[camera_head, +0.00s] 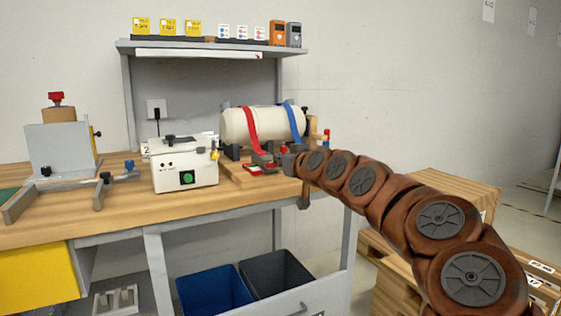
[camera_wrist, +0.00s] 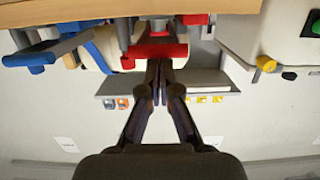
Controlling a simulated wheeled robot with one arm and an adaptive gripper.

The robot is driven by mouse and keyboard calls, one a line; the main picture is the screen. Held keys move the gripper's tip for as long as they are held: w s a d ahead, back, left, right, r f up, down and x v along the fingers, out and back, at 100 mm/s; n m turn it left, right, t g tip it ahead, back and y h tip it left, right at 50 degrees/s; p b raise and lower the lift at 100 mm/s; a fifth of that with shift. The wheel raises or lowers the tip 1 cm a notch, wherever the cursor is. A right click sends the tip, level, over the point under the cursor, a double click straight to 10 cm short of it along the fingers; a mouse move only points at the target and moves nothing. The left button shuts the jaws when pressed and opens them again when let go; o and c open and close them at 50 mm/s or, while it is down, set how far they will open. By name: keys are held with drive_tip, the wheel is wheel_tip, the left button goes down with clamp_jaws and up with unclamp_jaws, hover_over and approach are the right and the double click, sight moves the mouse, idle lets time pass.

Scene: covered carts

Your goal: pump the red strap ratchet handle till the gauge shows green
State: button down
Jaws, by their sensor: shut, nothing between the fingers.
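A cream tank (camera_head: 272,121) lies on a wooden base at the bench's right end, with a red strap (camera_head: 249,127) and a blue strap (camera_head: 297,118) over it. Red ratchet parts (camera_head: 262,169) sit low at the front of the red strap. My gripper (camera_head: 285,164) reaches them from the right. In the wrist view, which is upside down, its fingers (camera_wrist: 158,66) are closed together with their tips at the red handle bar (camera_wrist: 153,50); nothing shows between them. I cannot tell whether they touch the bar. I cannot make out the gauge or its reading.
A white box (camera_head: 183,165) with a green button stands left of the tank. A grey clamp fixture (camera_head: 60,150) is farther left. A blue handle (camera_wrist: 28,60) shows beside the red one in the wrist view. A shelf (camera_head: 215,46) hangs above; bins (camera_head: 213,290) stand below.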

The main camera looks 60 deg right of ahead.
wheel_tip(320, 180, up, 10)
idle(0.6)
